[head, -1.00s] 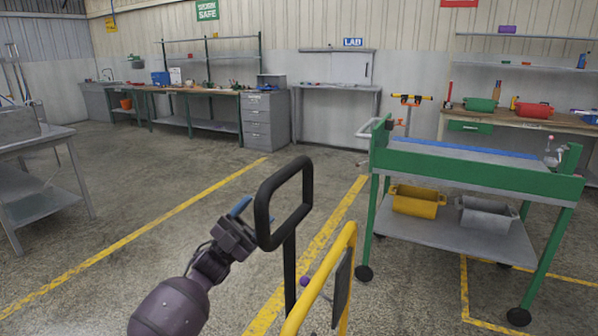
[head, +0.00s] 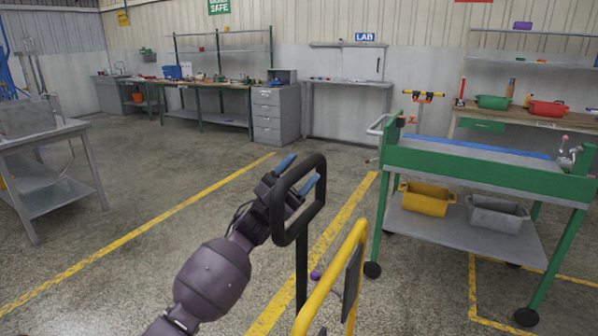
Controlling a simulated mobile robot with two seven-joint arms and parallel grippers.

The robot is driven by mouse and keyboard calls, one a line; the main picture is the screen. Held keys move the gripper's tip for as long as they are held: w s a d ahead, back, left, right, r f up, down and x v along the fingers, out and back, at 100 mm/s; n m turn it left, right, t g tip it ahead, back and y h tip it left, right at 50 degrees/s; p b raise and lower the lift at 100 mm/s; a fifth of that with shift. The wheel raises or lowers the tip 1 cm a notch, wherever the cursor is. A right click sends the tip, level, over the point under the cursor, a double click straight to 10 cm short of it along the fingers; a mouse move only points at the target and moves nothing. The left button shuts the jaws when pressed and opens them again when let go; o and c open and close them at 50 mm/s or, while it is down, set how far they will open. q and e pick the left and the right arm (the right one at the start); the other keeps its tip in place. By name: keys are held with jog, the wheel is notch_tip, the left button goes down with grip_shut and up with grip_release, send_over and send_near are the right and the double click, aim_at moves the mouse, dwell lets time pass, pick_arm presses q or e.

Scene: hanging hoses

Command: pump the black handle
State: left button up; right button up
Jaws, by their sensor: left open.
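The black handle (head: 321,190) is a rounded rectangular loop on a black post, upright in the lower middle of the head view. My left gripper (head: 297,174) is at the handle, reaching in from the lower left. Its two blue-tipped fingers are spread apart. In the picture one fingertip shows above the loop's upper bar and the other shows inside the loop's opening, with the bar between them. I cannot tell whether either finger touches the bar. Part of the gripper is hidden behind the loop. My right gripper is not in view.
A yellow tubular frame (head: 324,283) stands just right of the handle's post. A green cart (head: 480,172) with yellow (head: 428,200) and grey bins stands to the right. A grey table (head: 50,195) is at the left. Open floor lies between.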

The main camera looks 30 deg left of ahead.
pick_arm(q)
jog(key=shift+c, duration=0.2)
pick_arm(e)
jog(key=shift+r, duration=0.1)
pick_arm(q)
grip_shut()
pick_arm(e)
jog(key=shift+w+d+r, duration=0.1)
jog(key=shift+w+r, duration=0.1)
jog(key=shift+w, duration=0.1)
pick_arm(q)
jog(key=shift+a, duration=0.15)
